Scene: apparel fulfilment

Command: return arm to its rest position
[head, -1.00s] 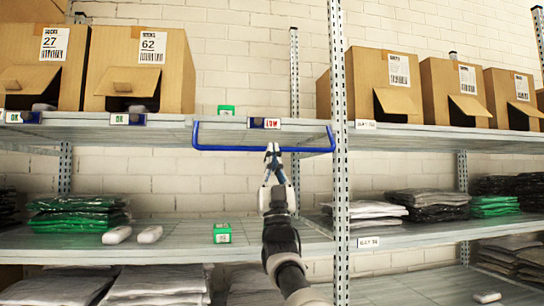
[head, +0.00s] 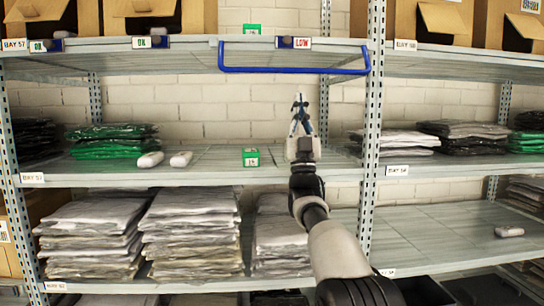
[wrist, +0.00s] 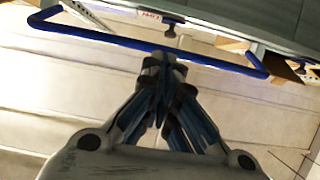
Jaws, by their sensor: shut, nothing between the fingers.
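My gripper (head: 300,99) is shut and empty. In the head view it stands in front of the gap between the upper and middle shelves, fingers pointing up, just below the blue bar (head: 293,71) on the upper shelf's front. In the wrist view the closed fingers (wrist: 163,68) overlap the blue bar (wrist: 100,34); I cannot tell whether they touch it. My arm reaches up from the lower right of the head view.
A LOW label (head: 294,43) sits above the bar. A perforated upright (head: 373,110) stands right of my arm. Grey stacks (head: 190,235) fill the shelf below.

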